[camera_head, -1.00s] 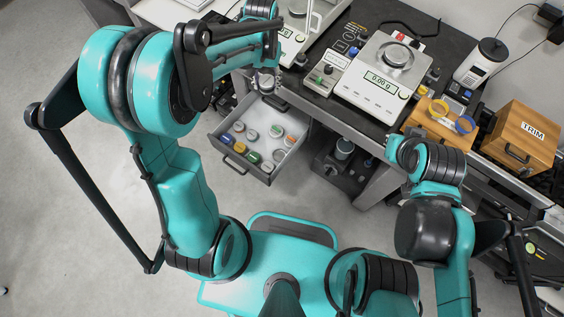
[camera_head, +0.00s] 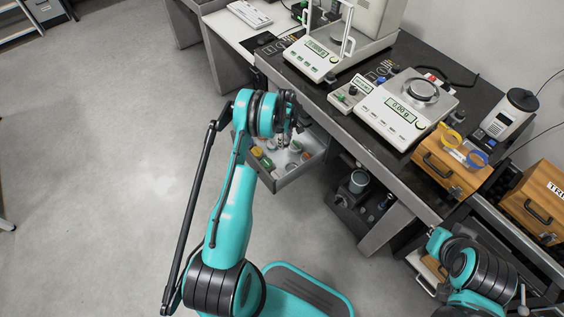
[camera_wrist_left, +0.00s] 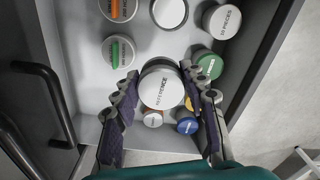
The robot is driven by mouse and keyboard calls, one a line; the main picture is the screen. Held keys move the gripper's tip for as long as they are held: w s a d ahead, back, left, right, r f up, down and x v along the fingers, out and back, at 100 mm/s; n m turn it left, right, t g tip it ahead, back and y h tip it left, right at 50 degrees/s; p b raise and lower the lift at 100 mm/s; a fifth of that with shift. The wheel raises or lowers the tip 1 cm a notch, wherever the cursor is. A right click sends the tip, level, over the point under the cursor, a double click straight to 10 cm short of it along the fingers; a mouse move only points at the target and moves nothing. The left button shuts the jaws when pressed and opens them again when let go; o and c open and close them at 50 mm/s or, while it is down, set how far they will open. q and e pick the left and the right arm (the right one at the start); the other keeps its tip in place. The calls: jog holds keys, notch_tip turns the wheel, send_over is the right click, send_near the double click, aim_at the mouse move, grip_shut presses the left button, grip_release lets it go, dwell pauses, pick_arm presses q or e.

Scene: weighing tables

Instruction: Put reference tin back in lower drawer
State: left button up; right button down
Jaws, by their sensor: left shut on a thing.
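The reference tin (camera_wrist_left: 160,88), round with a pale lid marked REFERENCE, is between the fingers of my left gripper (camera_wrist_left: 163,100) in the left wrist view. The gripper is shut on it and holds it over the open drawer (camera_wrist_left: 86,72). In the head view the left gripper (camera_head: 283,140) is over the same drawer (camera_head: 303,172), partly hidden by its own arm. Height above the drawer floor is hard to tell. My right arm shows at the lower right of the head view, but its gripper does not.
The drawer holds several other tins, among them a green one (camera_wrist_left: 207,65), a blue one (camera_wrist_left: 187,126) and one marked PIECES (camera_wrist_left: 222,20). A scale (camera_head: 405,108) reading 0.00 g stands on the dark table above. A wooden box (camera_head: 450,165) is at right.

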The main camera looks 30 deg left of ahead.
pick_arm(q)
jog(key=n+b, duration=0.1)
jog(key=b, duration=0.2)
send_over(283, 159)
notch_tip(283, 159, down, 8)
jog(key=shift+a+f, duration=0.1)
jog(key=shift+f, duration=0.15)
notch_tip(283, 159, down, 4)
jog(key=shift+r+b, duration=0.15)
jog(key=shift+b, duration=0.5)
jog(key=o, duration=1.3)
jog(key=shift+r, duration=0.1)
